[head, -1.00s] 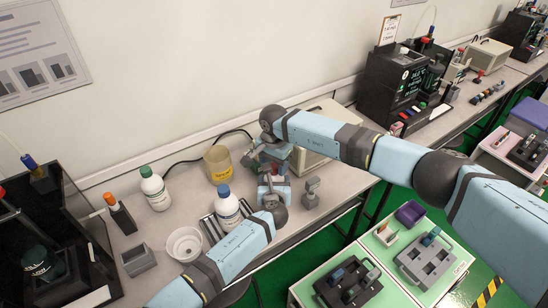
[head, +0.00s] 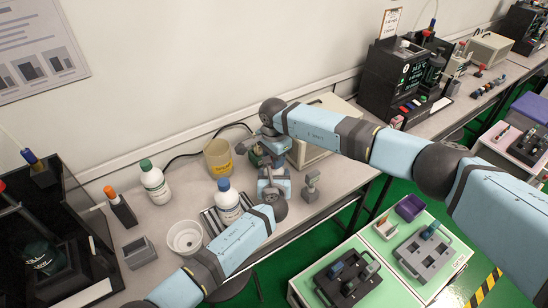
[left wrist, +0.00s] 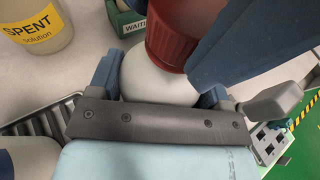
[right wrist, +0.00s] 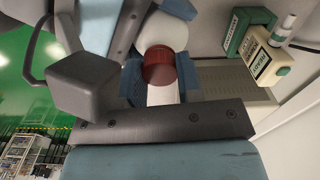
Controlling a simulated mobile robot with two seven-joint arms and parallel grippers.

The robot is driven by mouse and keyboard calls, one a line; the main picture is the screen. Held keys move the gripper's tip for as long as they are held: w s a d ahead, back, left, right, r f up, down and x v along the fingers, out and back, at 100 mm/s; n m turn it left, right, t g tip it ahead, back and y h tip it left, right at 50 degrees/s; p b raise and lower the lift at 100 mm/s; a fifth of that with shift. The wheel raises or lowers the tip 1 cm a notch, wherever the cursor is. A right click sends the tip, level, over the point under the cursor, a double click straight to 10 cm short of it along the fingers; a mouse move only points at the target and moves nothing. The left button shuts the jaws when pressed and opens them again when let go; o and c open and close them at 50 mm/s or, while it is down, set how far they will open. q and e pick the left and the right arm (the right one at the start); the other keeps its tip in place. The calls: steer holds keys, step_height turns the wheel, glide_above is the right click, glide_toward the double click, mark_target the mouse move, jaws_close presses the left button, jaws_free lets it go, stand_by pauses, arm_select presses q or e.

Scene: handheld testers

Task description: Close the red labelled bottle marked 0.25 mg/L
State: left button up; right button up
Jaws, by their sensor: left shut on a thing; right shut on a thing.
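The white bottle (left wrist: 150,86) is between the fingers of my left gripper (left wrist: 158,92), which is shut on its body. Its red cap (left wrist: 172,38) is at the bottle's top. My right gripper (right wrist: 160,76) is shut on the red cap, which also shows in the right wrist view (right wrist: 160,64); the white bottle (right wrist: 168,32) is just beyond it. I cannot tell whether the cap is seated or tight. The label and its marking are hidden. In the head view the two grippers meet over the bench, with the bottle mostly hidden by them.
A yellow-labelled spent solution beaker (head: 218,160) stands left of the grippers. A green-capped bottle (head: 154,184), a blue-capped bottle (head: 228,203) and a white bowl (head: 185,237) are further left. A beige case (head: 325,135) is behind my right arm. A green waiting holder (left wrist: 127,20) is close by.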

steer(key=o, duration=1)
steer(key=shift+r, duration=2.25)
steer(key=shift+c, duration=0.3)
